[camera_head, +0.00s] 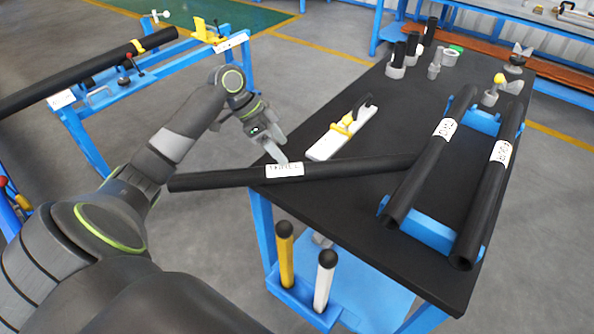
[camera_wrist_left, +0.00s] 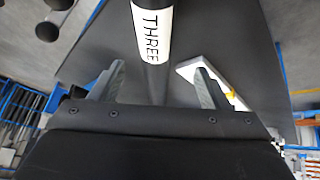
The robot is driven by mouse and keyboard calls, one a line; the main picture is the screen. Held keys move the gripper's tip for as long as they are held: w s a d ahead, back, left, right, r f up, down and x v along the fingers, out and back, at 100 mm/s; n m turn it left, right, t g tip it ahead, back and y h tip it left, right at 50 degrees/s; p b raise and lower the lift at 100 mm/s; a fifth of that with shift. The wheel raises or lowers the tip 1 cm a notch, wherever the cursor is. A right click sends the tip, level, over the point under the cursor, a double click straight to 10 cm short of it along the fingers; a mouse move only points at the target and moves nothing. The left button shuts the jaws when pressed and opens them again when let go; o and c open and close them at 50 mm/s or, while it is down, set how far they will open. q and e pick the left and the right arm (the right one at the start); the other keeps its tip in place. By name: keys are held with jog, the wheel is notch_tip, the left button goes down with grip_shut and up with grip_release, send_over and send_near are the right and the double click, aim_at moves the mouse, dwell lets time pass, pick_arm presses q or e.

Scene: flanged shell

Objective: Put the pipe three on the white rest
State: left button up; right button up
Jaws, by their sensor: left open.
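Pipe three (camera_head: 350,166) is a long black tube with a white label reading THREE. It lies across the left part of the black table, its left end sticking out past the edge and its right end beside another pipe. My left gripper (camera_head: 276,152) is open above it near the label. In the left wrist view the pipe (camera_wrist_left: 152,30) runs between the two spread fingers (camera_wrist_left: 160,84); I cannot tell whether they touch it. The white rest (camera_head: 322,148), a flat white bar with a yellow part, lies behind the pipe; it also shows in the wrist view (camera_wrist_left: 190,70). My right gripper is out of view.
Two labelled black pipes (camera_head: 428,165) lie on blue supports (camera_head: 430,232) at the table's right side. Small grey fittings (camera_head: 397,72) stand at the back. Yellow and white posts (camera_head: 286,262) stand below the front edge. A blue stand (camera_head: 85,140) with another pipe is at left.

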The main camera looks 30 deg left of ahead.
aim_at(293, 165)
pick_arm(q)
jog(key=shift+x, duration=0.9)
jog(key=x, duration=0.2)
jog(key=s+p+x, duration=0.1)
jog(key=x, duration=0.1)
jog(key=shift+w+d+f, duration=0.15)
jog(key=shift+d+f, duration=0.1)
jog(key=shift+f, duration=0.05)
jog(key=shift+w+d+f, duration=0.15)
jog(key=shift+f, duration=0.25)
grip_shut()
jog(key=shift+r, duration=0.1)
